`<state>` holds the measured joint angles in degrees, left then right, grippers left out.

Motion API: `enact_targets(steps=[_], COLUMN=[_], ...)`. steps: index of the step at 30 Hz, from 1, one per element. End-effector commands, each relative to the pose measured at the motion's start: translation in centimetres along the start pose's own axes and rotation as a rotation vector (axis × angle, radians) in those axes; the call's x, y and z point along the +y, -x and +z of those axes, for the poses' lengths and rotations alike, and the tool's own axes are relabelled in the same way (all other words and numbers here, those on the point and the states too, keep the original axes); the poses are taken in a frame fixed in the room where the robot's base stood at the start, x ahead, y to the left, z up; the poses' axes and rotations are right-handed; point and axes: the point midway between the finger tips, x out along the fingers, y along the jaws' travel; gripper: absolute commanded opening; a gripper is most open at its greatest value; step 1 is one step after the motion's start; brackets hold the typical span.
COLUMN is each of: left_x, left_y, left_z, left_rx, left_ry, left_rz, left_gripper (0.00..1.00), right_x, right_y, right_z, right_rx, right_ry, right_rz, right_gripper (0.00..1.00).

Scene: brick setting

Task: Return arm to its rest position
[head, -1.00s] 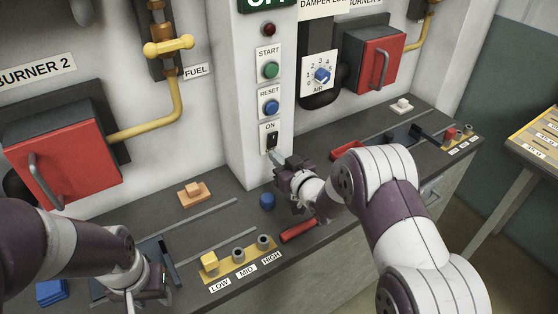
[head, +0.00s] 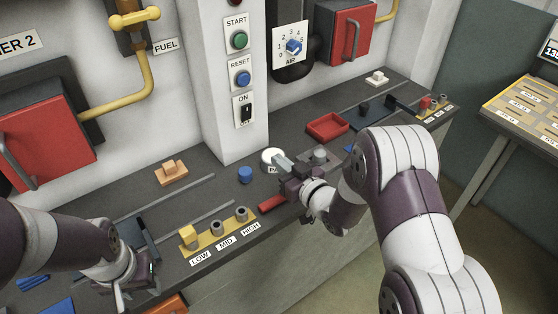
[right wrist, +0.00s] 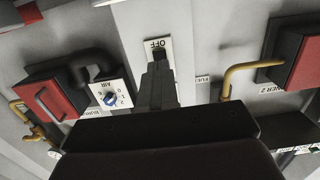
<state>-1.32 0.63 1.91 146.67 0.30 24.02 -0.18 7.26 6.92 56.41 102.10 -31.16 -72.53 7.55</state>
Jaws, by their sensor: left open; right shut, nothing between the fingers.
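My right gripper (head: 280,163) is shut and empty. It hangs over the counter (head: 190,215), below and apart from the ON/OFF switch (head: 246,112) on the pillar. In the right wrist view its closed fingers (right wrist: 158,82) point toward the switch plate (right wrist: 158,43), whose OFF label shows. The switch's lever position is too small to tell. My left gripper (head: 122,292) is low at the left over the front of the counter, open, and partly cut by its own wrist.
A white round item (head: 272,157), a blue cylinder (head: 245,175) and a red bar (head: 272,203) lie close to the right gripper. A red tray (head: 327,127) stands farther back. A yellow rack (head: 215,240) sits at the counter's front. Red burner boxes (head: 345,32) project from the wall.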

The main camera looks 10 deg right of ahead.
Motion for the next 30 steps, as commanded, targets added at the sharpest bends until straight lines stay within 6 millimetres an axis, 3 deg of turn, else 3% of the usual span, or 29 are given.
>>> enact_targets(steps=[8, 11, 13, 14, 17, 21, 24, 27, 30], left_x=[0.0, 0.0, 0.0, 0.0, 0.0, 0.0, 0.0, 0.0, 0.0], left_y=[0.1, 0.5, 1.1, 1.3, 2.0, 2.7, 2.9, 2.9, 2.9], left_z=[0.0, -0.1, -0.1, -0.2, -0.2, -0.3, -0.3, -0.3, -0.3], left_rx=[0.000, 0.000, 0.000, 0.000, 0.000, 0.000, 0.000, 0.000, 0.000], left_ry=[0.000, 0.000, 0.000, 0.000, 0.000, 0.000, 0.000, 0.000, 0.000], left_rz=[0.000, 0.000, 0.000, 0.000, 0.000, 0.000, 0.000, 0.000, 0.000], left_gripper=[0.43, 0.43, 0.43, 0.43, 0.43, 0.43, 0.43, 0.43, 0.43], right_x=[0.1, 0.7, 1.6, 1.8, 1.4, -2.0, -4.2, -5.2, -5.4], right_y=[0.0, 0.1, 1.2, 2.2, 7.5, 16.4, 20.5, 22.3, 22.6], right_z=[0.0, -0.1, 0.2, 0.5, 1.5, 2.1, 2.0, 1.9, 2.0], right_rx=[-0.007, -0.118, -0.295, -0.390, -0.723, -1.114, -1.273, -1.340, -1.354], right_ry=[0.001, 0.011, 0.009, 0.001, -0.058, -0.182, -0.247, -0.276, -0.282], right_rz=[0.003, 0.051, 0.124, 0.159, 0.256, 0.302, 0.295, 0.287, 0.285], right_gripper=[0.00, 0.00, 0.00, 0.00, 0.00, 0.00, 0.00, 0.00, 0.00])
